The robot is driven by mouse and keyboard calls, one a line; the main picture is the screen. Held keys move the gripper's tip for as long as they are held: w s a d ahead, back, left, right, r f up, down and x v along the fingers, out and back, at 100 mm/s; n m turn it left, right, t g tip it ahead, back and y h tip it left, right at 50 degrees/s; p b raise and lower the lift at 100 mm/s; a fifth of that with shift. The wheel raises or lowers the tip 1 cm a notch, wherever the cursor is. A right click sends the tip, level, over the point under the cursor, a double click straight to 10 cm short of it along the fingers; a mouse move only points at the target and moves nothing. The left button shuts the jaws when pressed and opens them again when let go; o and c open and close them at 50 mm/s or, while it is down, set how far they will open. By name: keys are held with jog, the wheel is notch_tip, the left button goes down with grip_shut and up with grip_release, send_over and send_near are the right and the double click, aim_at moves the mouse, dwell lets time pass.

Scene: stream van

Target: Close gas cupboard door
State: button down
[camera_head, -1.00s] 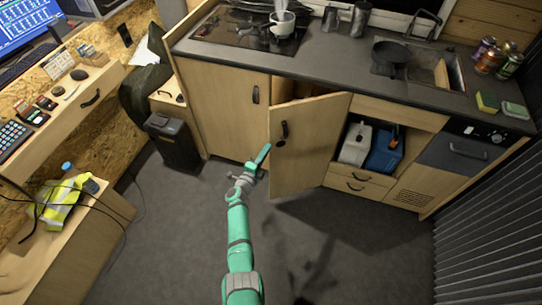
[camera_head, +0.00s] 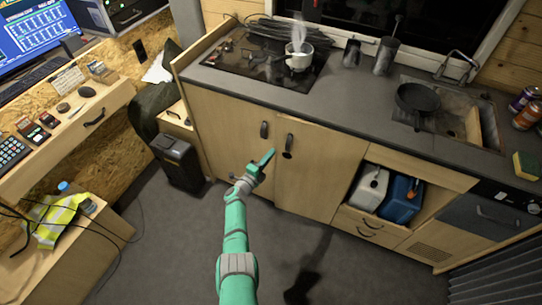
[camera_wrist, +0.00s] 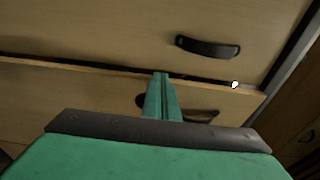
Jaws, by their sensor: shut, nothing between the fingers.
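The gas cupboard door (camera_head: 315,185) is the wooden panel with a dark handle (camera_head: 288,145), right of a shut cupboard door (camera_head: 225,130). It stands almost flush with the front. In the wrist view the gas cupboard door (camera_wrist: 70,105) shows its pale edge, with a narrow dark gap between it and the neighbouring panel, so it looks slightly ajar. My green gripper (camera_head: 269,156) is shut and empty, at the handle side of this door. In the wrist view my fingers (camera_wrist: 161,80) overlap the door's edge and partly hide its handle and dark round fitting. I cannot tell whether they touch it.
A counter above holds a hob (camera_head: 265,65) with a steaming pot (camera_head: 298,60) and a sink with a black pan (camera_head: 418,98). An open shelf to the right holds white and blue canisters (camera_head: 402,198). A dark bin (camera_head: 180,160) stands left. The floor in front is clear.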

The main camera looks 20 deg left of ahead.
jog(key=shift+w+a, duration=0.2)
jog(key=shift+w, duration=0.05)
dwell(0.3)
jog(key=s+a, duration=0.1)
jog(key=s, duration=0.9)
jog(key=shift+s+a, duration=0.25)
jog(key=shift+s, duration=0.15)
